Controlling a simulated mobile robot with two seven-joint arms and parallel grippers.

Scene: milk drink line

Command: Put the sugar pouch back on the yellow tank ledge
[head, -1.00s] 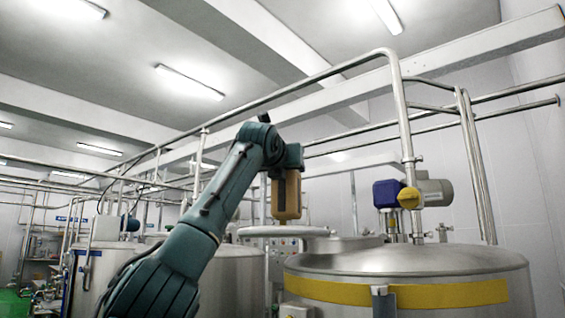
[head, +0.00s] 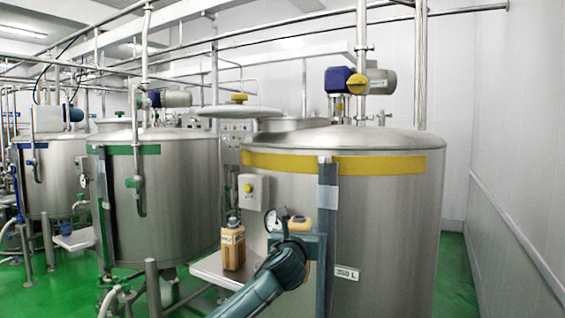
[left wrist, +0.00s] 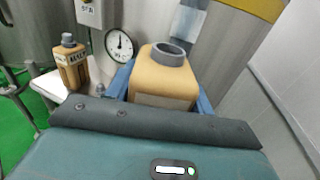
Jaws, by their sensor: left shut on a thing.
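My left gripper (head: 300,244) is shut on a tan container, taken as the sugar pouch (head: 300,226), in front of the yellow-banded tank (head: 385,210). In the left wrist view the pouch (left wrist: 160,80) has a grey neck ring and sits between the blue fingers (left wrist: 162,98); its label is not readable. I cannot tell whether the pouch is above the ledge. My right gripper is not in view.
A tan capped bottle (head: 232,248), labelled like MALT, stands on the ledge. A round gauge (head: 272,219) and a control box (head: 253,191) are on the tank above the ledge. A green-banded tank (head: 170,200) stands left.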

